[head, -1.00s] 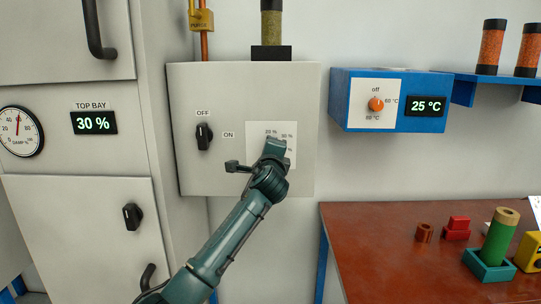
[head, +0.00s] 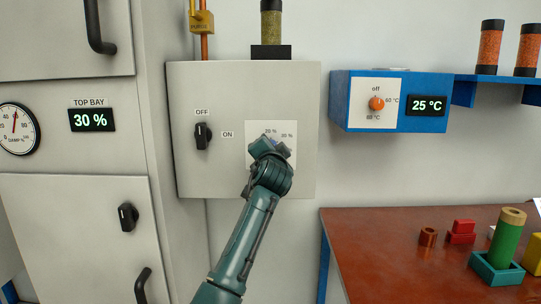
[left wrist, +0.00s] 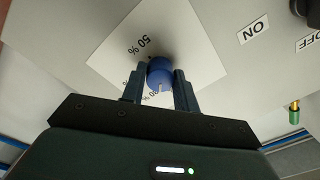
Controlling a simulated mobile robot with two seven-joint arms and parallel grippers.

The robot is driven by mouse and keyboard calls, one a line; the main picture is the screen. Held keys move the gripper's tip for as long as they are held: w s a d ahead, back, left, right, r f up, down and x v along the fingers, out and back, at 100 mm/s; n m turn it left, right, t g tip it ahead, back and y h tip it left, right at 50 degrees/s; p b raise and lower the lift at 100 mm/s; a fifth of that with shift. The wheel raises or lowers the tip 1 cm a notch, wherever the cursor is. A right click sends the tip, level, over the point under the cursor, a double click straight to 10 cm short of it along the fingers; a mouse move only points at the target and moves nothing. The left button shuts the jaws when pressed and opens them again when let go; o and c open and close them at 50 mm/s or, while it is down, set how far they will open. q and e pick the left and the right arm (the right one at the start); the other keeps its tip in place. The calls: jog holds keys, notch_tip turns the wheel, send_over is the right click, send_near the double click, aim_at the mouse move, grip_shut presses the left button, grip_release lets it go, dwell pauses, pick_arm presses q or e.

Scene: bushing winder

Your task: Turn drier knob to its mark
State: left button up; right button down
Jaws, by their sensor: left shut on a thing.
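The drier box (head: 187,85) is a pale grey cabinet on the wall with a white dial plate (head: 251,127) on its front. My left gripper (head: 272,143) is at that plate and covers most of it in the head view. In the left wrist view the blue knob (left wrist: 159,70) sits between the two fingertips (left wrist: 158,84), and the fingers are shut on its sides. A pale pointer line shows on the knob's lower part. A "50 %" label (left wrist: 137,46) is readable on the plate; other labels are partly hidden. My right gripper is not in view.
A black OFF/ON switch (head: 203,135) is left of the plate. A blue box with an orange knob (head: 377,104) reads 25 °C. The top bay display (head: 92,120) reads 30 %. A red-brown table (head: 375,250) holds several small parts at right.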

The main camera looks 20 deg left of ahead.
pick_arm(q)
jog(key=shift+n+b, duration=0.9)
jog(key=shift+n, duration=3.1)
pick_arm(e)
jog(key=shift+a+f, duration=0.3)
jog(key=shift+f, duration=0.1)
pick_arm(q)
jog(key=o, duration=1)
jog(key=shift+s, duration=0.1)
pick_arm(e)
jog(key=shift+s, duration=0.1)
